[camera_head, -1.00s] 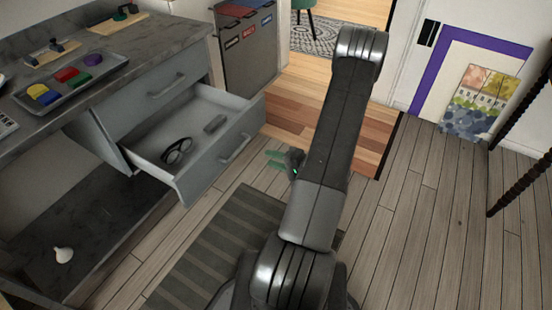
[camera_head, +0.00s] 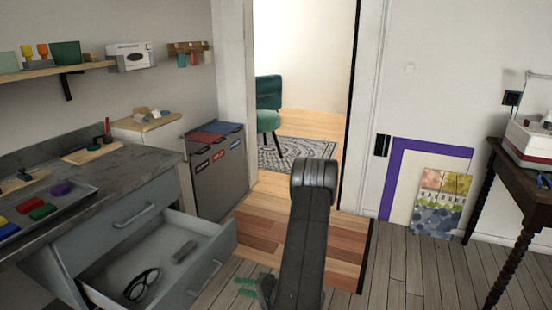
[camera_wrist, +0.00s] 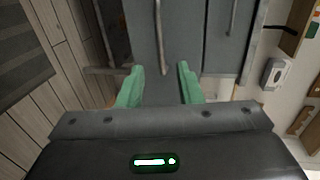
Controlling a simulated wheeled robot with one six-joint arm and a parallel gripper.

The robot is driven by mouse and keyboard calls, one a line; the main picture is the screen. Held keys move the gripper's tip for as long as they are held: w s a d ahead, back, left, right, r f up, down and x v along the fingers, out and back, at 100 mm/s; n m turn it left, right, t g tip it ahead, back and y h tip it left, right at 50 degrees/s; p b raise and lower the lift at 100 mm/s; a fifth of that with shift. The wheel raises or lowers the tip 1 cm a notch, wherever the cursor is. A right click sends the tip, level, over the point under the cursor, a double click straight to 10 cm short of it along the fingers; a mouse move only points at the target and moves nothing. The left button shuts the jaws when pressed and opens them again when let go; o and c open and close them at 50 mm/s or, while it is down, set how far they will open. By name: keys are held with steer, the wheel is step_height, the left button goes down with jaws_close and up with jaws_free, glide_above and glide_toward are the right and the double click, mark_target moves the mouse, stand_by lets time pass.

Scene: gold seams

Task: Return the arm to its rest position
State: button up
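My gripper (camera_head: 248,287) shows low in the head view, to the left of my dark arm and right of the open drawer. In the wrist view its two green fingers (camera_wrist: 159,84) stand apart with nothing between them. My arm is folded, with its elbow raised in front of the doorway. Grey cabinet fronts (camera_wrist: 190,35) with bar handles lie beyond the fingers in the wrist view.
An open drawer (camera_head: 213,247) sticks out at left with black glasses (camera_head: 141,285) inside. A worktop (camera_head: 100,175) carries a tray (camera_head: 85,206) of coloured blocks. A grey bin (camera_head: 222,175) stands by the doorway. A dark table (camera_head: 500,180) is at right. Wooden floor is bare between.

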steer(key=b+x, duration=0.2)
steer(key=x, duration=1)
